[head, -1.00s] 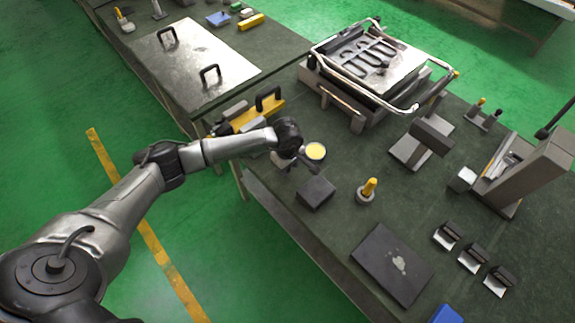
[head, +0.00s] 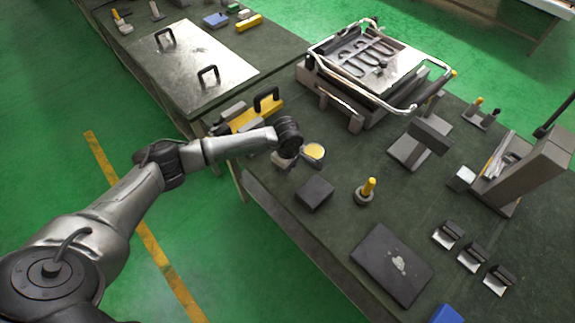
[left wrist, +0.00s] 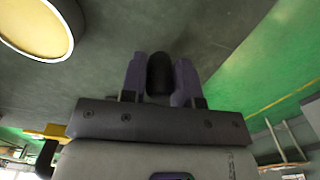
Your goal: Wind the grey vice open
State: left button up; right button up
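My left gripper (left wrist: 159,77) points at the dark bench top. In the left wrist view its two purplish fingers stand on either side of a dark, round-ended knob (left wrist: 159,73) and appear to close on it. What the knob belongs to is hidden. In the head view the gripper's hand (head: 284,160) is at the bench's near edge, beside a round yellow-topped cup (head: 314,152); its fingertips are hidden. Grey blocks (head: 234,110) beside a yellow bar may be the grey vice, but I cannot tell for certain. My right gripper is not in view.
A dark block (head: 315,193) and a yellow-handled peg (head: 368,188) stand right of the hand. A black plate (head: 390,264) lies nearer. A railed metal fixture (head: 350,75) stands behind, and a tall grey device (head: 525,175) at far right.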

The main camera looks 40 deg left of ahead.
pick_arm(q)
jog(key=o, duration=0.4)
notch_tip(320, 180, up, 14)
jog(key=p, duration=0.1)
dwell(0.6)
jog(key=shift+f, duration=0.1)
dwell(0.4)
